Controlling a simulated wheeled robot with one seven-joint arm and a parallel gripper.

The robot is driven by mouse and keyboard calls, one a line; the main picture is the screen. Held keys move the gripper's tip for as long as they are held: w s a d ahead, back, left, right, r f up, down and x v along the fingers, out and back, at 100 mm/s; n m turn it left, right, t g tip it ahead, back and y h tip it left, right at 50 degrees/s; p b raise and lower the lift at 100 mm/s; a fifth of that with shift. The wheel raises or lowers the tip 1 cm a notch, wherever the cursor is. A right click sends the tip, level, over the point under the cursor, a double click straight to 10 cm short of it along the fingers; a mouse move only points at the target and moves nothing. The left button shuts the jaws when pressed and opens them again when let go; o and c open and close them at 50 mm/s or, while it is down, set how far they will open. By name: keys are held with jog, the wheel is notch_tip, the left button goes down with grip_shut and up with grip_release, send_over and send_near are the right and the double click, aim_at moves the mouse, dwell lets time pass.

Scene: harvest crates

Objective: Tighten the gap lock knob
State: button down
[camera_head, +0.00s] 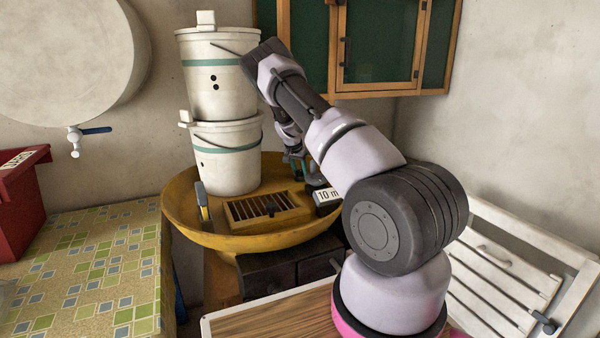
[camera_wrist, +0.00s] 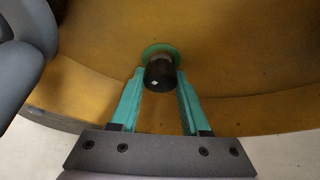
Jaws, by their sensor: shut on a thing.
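In the wrist view, the black knob (camera_wrist: 159,76) has a pale mark on its end and a green ring behind it, against the yellow-brown surface. My gripper (camera_wrist: 160,82) has two teal fingers, one on each side of the knob, and is shut on it. In the head view, a bit of my gripper (camera_head: 297,166) shows above the right part of the round yellow tray (camera_head: 245,240). My arm hides the knob there. How tight the knob is cannot be told.
Two stacked white buckets (camera_head: 228,155) stand on the tray, close left of my arm. A slatted box (camera_head: 266,209), a yellow-and-grey tool (camera_head: 203,207) and a "10 m" block (camera_head: 327,197) are on it too. A green-paned cabinet (camera_head: 380,45) hangs behind.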

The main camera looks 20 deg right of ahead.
dwell(0.4)
jog(key=shift+c, duration=1.9)
grip_release()
jog(key=shift+r, duration=0.15)
jog(key=shift+a+r, duration=0.2)
jog(key=shift+r, duration=0.15)
jog(key=s+a, duration=0.2)
jog(key=a, duration=0.1)
jog(key=s+a, duration=0.6)
jog(key=shift+a+r, duration=0.1)
